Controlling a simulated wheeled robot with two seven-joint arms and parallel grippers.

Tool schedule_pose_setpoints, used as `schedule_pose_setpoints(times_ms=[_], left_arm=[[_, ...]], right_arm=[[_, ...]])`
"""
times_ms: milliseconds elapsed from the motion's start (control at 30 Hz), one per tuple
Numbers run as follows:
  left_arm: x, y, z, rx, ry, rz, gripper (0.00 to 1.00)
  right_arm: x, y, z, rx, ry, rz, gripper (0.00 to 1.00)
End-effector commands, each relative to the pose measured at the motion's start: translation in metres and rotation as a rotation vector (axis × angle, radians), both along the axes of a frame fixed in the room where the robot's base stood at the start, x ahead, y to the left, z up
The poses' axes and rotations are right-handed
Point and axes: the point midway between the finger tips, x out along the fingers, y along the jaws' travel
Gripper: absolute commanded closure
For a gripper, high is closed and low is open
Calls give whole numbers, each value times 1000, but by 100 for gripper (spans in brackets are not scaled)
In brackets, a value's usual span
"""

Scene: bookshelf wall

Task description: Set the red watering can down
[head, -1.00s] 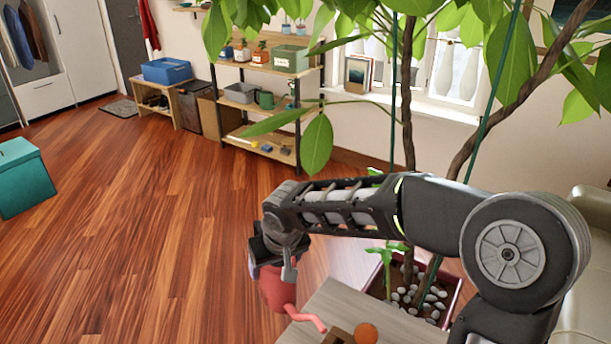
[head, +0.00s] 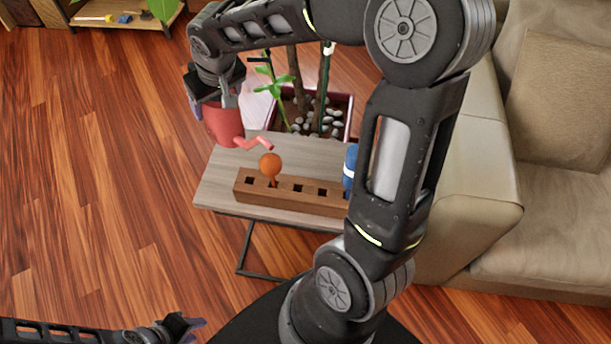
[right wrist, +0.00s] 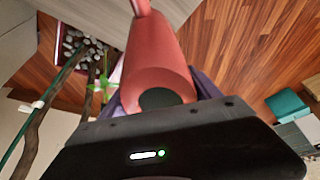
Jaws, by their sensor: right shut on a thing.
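The red watering can (head: 225,127) hangs in my right gripper (head: 216,98) at the far left corner of the small wooden side table (head: 222,188). Its pinkish spout points right over the tabletop. I cannot tell whether the can touches the table. The right wrist view shows the can (right wrist: 158,55) close up between purple fingers, partly hidden by the gripper body. My right gripper is shut on the can. My left gripper (head: 192,330) is low at the bottom edge of the head view, empty, with its fingers apart.
A brown block with square holes (head: 290,193) lies on the table, with an orange ball-topped peg (head: 270,166) in it. A blue bottle-like thing (head: 350,165) stands at its right end, partly hidden. A planter (head: 340,112) is behind; a beige sofa (head: 465,180) is right.

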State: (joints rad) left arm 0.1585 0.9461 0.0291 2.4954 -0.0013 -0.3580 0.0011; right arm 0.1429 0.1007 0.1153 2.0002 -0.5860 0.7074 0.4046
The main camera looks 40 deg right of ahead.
Motion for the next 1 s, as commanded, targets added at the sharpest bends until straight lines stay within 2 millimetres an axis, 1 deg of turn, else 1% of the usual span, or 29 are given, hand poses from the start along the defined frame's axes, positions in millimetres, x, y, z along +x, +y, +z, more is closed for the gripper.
schedule_pose_setpoints(times_ms=[33, 100, 200, 300, 400, 467, 533, 567, 600, 700, 733, 800, 1000], left_arm=[[0, 0, -6, 0, 0, 0, 67], [0, 0, -8, 0, 0, 0, 67], [0, 0, -11, 0, 0, 0, 67], [0, 0, -12, 0, 0, -1, 67], [0, 0, -14, 0, 0, -1, 67], [0, 0, -17, 0, -1, -1, 67], [0, 0, -24, 0, -1, -1, 67], [0, 0, -30, 0, -2, -2, 67], [0, 0, -39, 0, -2, -2, 67], [0, 0, -45, 1, -1, -2, 67], [0, 0, -45, 1, -1, -2, 67], [0, 0, -45, 1, -1, -3, 67], [0, 0, -44, 1, -2, -2, 67]], right_arm=[[-5, -27, -3, 0, 2, -14, 97], [-12, -52, -2, 0, 10, 19, 97], [-21, -77, 0, 0, 21, 112, 97], [-27, -90, 5, 2, 23, 253, 97], [-30, -95, 10, 4, 16, 419, 97], [-30, -95, 9, 5, 7, 521, 97], [-31, -92, -1, 8, -2, 623, 97], [-31, -91, -11, 9, -3, 661, 97], [-31, -90, -28, 10, -4, 695, 97], [-31, -89, -45, 7, -8, 717, 97], [-31, -89, -48, 7, -9, 719, 97], [-31, -89, -50, 4, -10, 723, 97], [-31, -89, -49, 3, -10, 723, 97]])
